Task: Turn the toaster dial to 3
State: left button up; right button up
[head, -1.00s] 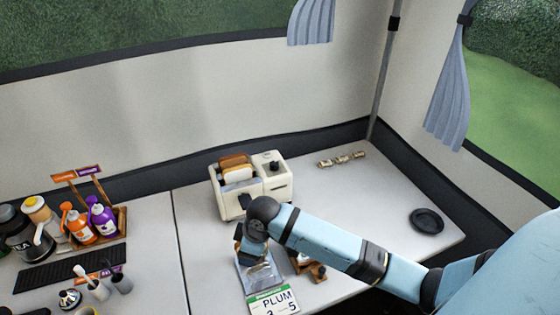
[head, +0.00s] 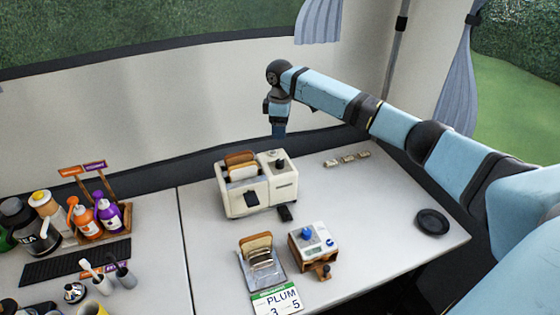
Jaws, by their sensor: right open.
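The cream toaster (head: 236,205) stands on the white table with bread slices in its slots. A dark round knob (head: 280,164) sits on top of its right-hand part. The knob's markings are too small to read, so I cannot tell its setting. A black lever (head: 252,199) shows on the toaster's front. My right gripper (head: 279,132) is open and empty, pointing down. In the picture it is above the knob, apart from the toaster; its distance in depth is unclear. My left gripper is not in view.
A black dish (head: 432,222) lies at right. Sauce bottles (head: 109,215) stand at left. The table right of the toaster is fairly clear.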

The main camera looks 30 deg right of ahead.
aim_at(280, 161)
notch_tip(280, 161, down, 13)
jog(key=shift+a+f, duration=0.1)
dwell(0.3)
jog(key=c, duration=0.9)
